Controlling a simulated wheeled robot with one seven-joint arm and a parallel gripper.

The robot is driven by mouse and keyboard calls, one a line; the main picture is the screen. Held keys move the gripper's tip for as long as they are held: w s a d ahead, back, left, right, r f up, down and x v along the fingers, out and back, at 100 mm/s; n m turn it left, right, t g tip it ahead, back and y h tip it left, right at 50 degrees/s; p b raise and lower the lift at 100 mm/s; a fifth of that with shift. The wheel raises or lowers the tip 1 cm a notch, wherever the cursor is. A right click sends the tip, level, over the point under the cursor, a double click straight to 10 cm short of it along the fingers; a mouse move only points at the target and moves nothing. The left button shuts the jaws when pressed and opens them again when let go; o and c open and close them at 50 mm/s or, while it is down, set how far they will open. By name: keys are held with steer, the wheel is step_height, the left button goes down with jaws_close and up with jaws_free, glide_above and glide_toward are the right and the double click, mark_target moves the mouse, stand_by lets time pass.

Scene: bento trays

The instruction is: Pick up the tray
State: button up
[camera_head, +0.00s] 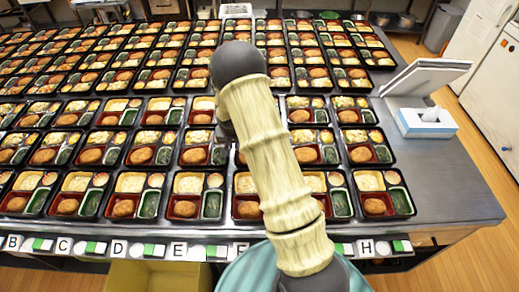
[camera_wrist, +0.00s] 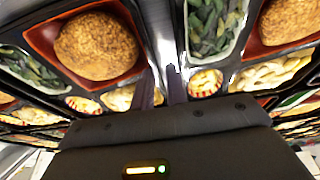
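Many black bento trays stand in close rows on the steel table, such as one at the front (camera_head: 375,190). Each holds a brown patty in a red section, greens and other food. In the head view my arm covers part of the middle rows and hides my gripper. In the wrist view my gripper (camera_wrist: 161,90) has its two dark fingers a small gap apart, over the seam between two trays. One tray with a patty (camera_wrist: 135,85) lies left; one with greens (camera_wrist: 181,40) lies right. I see nothing clearly held between the fingers. Contact with a rim cannot be told.
A tissue box (camera_head: 428,122) and a grey tilted panel (camera_head: 425,77) stand on the table's right side. Letter cards and green-and-white blocks (camera_head: 154,250) line the front edge. A yellow bin (camera_head: 160,276) is below. Bare steel lies at the right (camera_head: 450,190).

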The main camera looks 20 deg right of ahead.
jaws_close()
steer(key=shift+r, duration=0.1)
step_height(320, 180, up, 10)
steer(key=b, duration=0.1)
steer(key=shift+b, duration=0.4)
steer(key=shift+d, duration=0.1)
stand_by(0.6)
